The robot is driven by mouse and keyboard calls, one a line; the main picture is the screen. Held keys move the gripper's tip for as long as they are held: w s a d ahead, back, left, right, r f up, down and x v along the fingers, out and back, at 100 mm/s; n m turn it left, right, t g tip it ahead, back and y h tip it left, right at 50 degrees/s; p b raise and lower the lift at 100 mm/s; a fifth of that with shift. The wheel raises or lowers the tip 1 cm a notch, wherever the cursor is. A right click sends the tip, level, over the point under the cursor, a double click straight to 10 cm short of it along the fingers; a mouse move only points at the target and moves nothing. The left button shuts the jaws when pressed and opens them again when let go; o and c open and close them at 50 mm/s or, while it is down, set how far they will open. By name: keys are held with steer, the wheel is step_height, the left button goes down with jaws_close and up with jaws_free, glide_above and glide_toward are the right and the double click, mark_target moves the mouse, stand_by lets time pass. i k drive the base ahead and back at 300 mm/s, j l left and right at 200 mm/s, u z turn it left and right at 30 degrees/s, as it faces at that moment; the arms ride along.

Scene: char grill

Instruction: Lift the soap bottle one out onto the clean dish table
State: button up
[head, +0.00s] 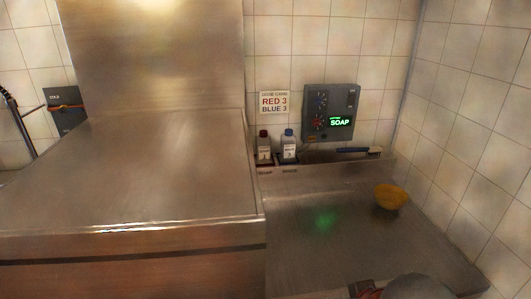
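Two small bottles stand upright side by side in a holder at the back, against the tiled wall. The left one, with a dark red cap and a pale label that seems to read 1, is soap bottle one (264,147). The right one is a white bottle with a blue cap (289,146). Their lower ends are hidden in the holder. The steel dish table (300,240) spreads in front of them. A grey rounded part and a red and black part show at the bottom edge, probably my arm; no gripper fingers are visible.
A yellow bowl-like object (390,197) sits on the table's right side. A blue-handled brush (358,150) lies along the back ledge. A grey control box (331,112) showing SOAP hangs above. A large steel machine (140,180) fills the left. The table's middle is clear.

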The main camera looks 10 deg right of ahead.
mark_target(263, 141)
steer(key=u, duration=0.25)
steer(key=j+u, duration=0.35)
steer(key=i+j+u, duration=0.15)
steer(key=u, duration=0.15)
steer(key=i+j+u, duration=0.15)
steer(key=u, duration=0.2)
steer(key=i+j+u, duration=0.15)
steer(key=i+j, duration=0.3)
steer(key=j, duration=0.2)
steer(key=i+j+u, duration=0.1)
steer(key=i+j, duration=0.4)
steer(key=j, duration=0.1)
